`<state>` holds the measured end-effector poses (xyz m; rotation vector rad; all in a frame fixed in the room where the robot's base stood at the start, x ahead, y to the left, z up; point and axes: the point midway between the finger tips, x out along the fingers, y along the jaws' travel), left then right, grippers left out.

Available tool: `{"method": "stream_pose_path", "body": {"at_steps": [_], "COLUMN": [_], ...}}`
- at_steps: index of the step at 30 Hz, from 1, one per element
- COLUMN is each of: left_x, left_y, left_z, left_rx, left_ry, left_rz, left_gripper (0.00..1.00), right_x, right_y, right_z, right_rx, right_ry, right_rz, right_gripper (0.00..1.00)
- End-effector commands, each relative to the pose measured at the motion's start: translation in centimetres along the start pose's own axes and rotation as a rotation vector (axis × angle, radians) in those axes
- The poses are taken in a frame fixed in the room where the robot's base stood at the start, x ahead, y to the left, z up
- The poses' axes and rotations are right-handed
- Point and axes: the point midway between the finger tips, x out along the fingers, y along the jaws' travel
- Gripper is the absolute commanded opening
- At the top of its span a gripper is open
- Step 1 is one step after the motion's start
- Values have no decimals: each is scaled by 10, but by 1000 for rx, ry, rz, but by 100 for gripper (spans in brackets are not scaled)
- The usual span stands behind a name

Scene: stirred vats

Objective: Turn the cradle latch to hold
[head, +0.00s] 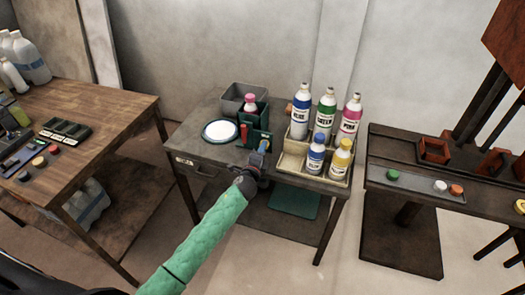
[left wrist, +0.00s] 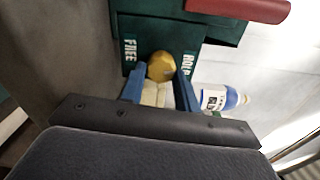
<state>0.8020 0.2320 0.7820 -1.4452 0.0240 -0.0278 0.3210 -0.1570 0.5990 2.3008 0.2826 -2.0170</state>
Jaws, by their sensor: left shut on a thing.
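The dark green cradle (head: 257,138) stands on the small dark table, with a pink-capped bottle (head: 250,104) in it. In the left wrist view the cradle's green plate (left wrist: 160,35) carries the word FREE on the left and a partly covered HOLD on the right. The latch has a round brass hub (left wrist: 161,66) between the two words and a pale lever (left wrist: 153,95) toward the bottom of the picture. My left gripper (head: 263,149) is at the cradle's front; its blue fingers (left wrist: 158,92) are shut on the lever. My right gripper is out of view.
A white round plate (head: 221,131) lies left of the cradle, a grey bin (head: 241,95) behind. A beige crate (head: 292,163) with several bottles stands close on the right. A red handle (left wrist: 240,9) juts from the cradle above the latch. Other tables flank this one.

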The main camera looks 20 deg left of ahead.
Motion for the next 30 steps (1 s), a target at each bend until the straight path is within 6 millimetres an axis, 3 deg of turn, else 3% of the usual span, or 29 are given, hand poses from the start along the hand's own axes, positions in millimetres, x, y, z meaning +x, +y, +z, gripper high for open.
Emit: {"method": "stream_pose_path", "body": {"at_steps": [14, 15, 18, 30], "left_x": [0, 0, 0, -9], "left_y": [1, 1, 1, 2], "left_z": [-1, -1, -1, -1], "left_rx": [13, 13, 13, 13], "left_ry": [2, 2, 2, 1], "left_rz": [2, 2, 1, 1], "left_gripper": [9, 37, 53, 53], "right_x": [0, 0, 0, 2], "right_y": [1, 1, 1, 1], "right_z": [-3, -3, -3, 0], "right_rx": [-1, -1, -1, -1], "right_ry": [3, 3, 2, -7], "right_rz": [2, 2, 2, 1], "right_gripper": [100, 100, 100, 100]}}
